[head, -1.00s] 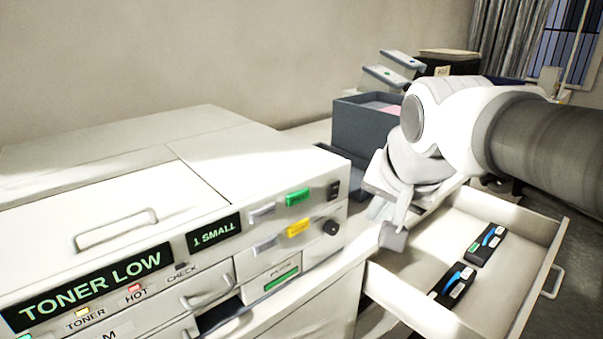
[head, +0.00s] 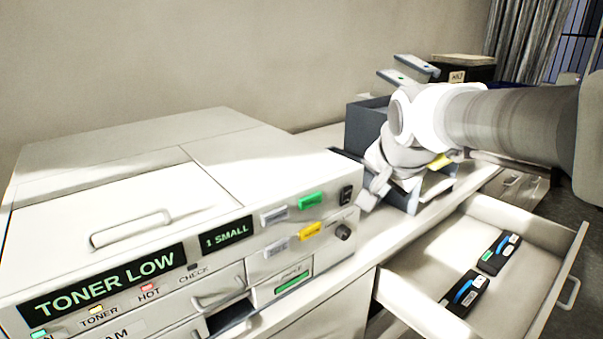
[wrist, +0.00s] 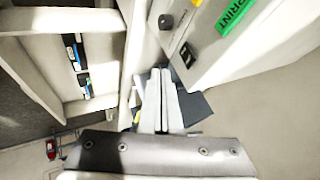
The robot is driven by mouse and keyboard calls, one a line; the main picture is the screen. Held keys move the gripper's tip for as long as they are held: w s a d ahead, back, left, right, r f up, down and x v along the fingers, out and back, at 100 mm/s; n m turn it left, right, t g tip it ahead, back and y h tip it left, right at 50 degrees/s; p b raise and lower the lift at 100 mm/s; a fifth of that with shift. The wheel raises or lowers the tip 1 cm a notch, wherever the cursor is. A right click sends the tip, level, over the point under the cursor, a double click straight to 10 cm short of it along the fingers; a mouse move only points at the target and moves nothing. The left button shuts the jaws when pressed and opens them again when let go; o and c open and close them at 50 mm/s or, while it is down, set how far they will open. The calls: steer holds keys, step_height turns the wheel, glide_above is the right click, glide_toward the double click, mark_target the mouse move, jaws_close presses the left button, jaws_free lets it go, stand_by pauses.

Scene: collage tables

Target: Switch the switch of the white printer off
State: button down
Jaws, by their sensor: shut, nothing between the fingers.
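The white printer (head: 120,190) fills the left of the head view, with a "TONER LOW" display on its front. A small black rocker switch (head: 346,194) is at the right end of its front panel, above a dark round knob (head: 343,231). In the wrist view the switch (wrist: 187,55) is just beyond and right of my fingertips. My gripper (head: 368,200) is shut and empty, close to the right of the switch in the head view. Its fingers (wrist: 163,75) point toward the printer's edge, with a small gap visible. I cannot tell the switch's position.
Green (head: 311,200) and yellow (head: 311,231) buttons sit left of the switch. An open drawer (head: 430,290) holding black cartridges is at the lower right. A dark grey box (head: 362,125) stands behind my gripper. The counter right of the printer has a narrow clear strip.

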mark_target(351, 190)
steer(key=w+a+f, duration=0.2)
steer(key=w+f, duration=0.1)
steer(key=w, duration=0.3)
steer(key=shift+w+a+f+p, duration=0.15)
steer(key=shift+w+f+p, duration=0.1)
steer(key=shift+p, duration=0.15)
steer(key=shift+w+a+r+g+p, duration=0.15)
steer(key=shift+w+r+g+p, duration=0.2)
steer(key=shift+p, duration=0.5)
steer(key=shift+s+f, duration=0.1)
steer(key=shift+f, duration=0.15)
steer(key=shift+r, duration=0.15)
steer(key=shift+r, duration=0.7)
